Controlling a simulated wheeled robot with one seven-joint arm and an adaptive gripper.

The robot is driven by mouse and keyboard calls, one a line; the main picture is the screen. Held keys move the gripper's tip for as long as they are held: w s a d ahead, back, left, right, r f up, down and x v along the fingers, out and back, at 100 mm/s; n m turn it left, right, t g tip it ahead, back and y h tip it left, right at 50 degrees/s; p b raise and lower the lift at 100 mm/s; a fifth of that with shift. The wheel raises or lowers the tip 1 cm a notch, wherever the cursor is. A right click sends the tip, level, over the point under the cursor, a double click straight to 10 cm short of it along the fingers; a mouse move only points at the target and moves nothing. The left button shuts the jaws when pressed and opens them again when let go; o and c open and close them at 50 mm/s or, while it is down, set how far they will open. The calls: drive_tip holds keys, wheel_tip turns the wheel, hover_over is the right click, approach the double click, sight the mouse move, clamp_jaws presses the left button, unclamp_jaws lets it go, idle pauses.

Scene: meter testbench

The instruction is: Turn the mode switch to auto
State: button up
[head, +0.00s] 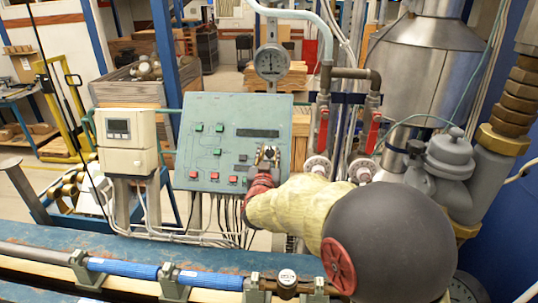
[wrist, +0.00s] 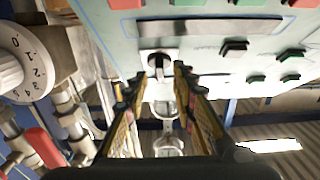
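The mode switch (wrist: 158,62) is a small dark knob on a pale square plate near the panel's edge in the wrist view. The teal control panel (head: 215,120) stands upright in the middle of the head view. My gripper (wrist: 160,76) is open, with one finger on each side of the switch and a visible gap to it. In the head view my gripper (head: 267,157) is in front of the panel's lower right and hides the switch there. The switch's setting and labels are too small to read.
Green buttons (head: 220,127) and red buttons (head: 215,175) sit on the panel, beside a dark display (head: 257,133). A white meter box (head: 127,140) is left of it. A round gauge (head: 272,62) and red-handled valves (head: 323,130) are close above and right.

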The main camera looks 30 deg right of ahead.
drive_tip(key=shift+c, duration=1.4)
drive_tip(key=shift+w, duration=0.1)
drive_tip(key=c, duration=0.4)
clamp_jaws()
